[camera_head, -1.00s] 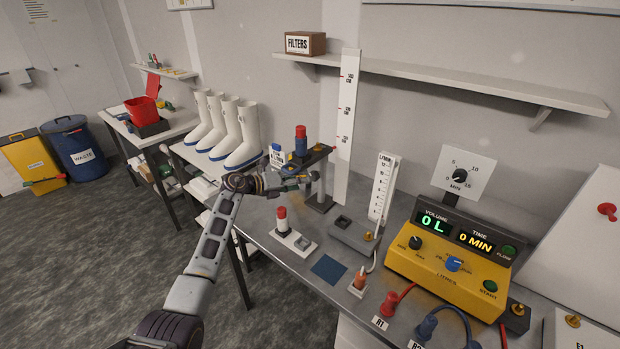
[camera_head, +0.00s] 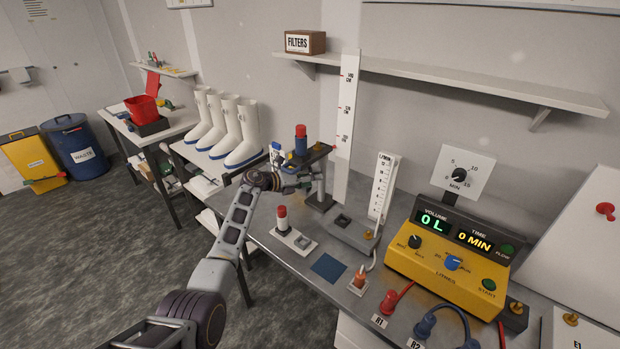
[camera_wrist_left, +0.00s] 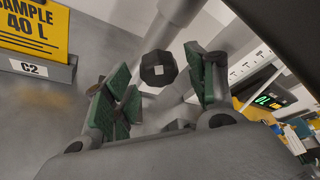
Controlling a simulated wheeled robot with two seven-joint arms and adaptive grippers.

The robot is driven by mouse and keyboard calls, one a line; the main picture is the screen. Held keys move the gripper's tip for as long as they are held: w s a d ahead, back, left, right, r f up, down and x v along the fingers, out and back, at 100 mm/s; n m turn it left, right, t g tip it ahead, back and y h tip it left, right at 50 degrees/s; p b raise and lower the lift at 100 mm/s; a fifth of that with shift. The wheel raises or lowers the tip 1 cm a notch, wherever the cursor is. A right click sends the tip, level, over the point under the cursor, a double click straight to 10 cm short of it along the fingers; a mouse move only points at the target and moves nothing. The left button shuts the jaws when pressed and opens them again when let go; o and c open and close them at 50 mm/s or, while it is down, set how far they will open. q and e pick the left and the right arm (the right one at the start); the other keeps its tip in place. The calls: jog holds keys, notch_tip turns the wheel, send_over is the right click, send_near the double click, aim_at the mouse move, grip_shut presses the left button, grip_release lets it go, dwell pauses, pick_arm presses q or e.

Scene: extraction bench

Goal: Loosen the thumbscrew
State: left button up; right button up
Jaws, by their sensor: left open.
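The thumbscrew (camera_wrist_left: 158,68) is a dark, many-sided knob with a pale square on its face, beside the grey post in the left wrist view. My left gripper (camera_wrist_left: 160,90) is open, with one green-padded finger on each side of the knob's line. The knob appears in the gap, slightly beyond the fingertips; I cannot tell whether anything touches. In the head view, my left gripper (camera_head: 300,183) is at the stand post (camera_head: 320,190), below the dark arm holding a blue and red cartridge (camera_head: 301,140). The thumbscrew cannot be made out there. My right gripper is not in view.
A tall white ruler board (camera_head: 346,125) stands behind the post. A white-based holder with a red-capped vial (camera_head: 282,220), a flow meter (camera_head: 384,187) and the yellow control box (camera_head: 450,270) stand nearby. A yellow sample sign (camera_wrist_left: 40,35) is at the wrist view's upper left.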

pick_arm(q)
jog(key=shift+c, duration=0.4)
jog(key=c, duration=0.9)
jog(key=shift+c, duration=0.2)
jog(key=shift+a+f+n+h+b, duration=0.15)
jog(key=shift+n+h+b, duration=0.15)
jog(key=shift+n+b, duration=0.3)
jog(key=shift+n+h+b, duration=1)
jog(key=shift+n+b, duration=0.3)
jog(key=shift+n, duration=0.8)
jog(key=o, duration=1)
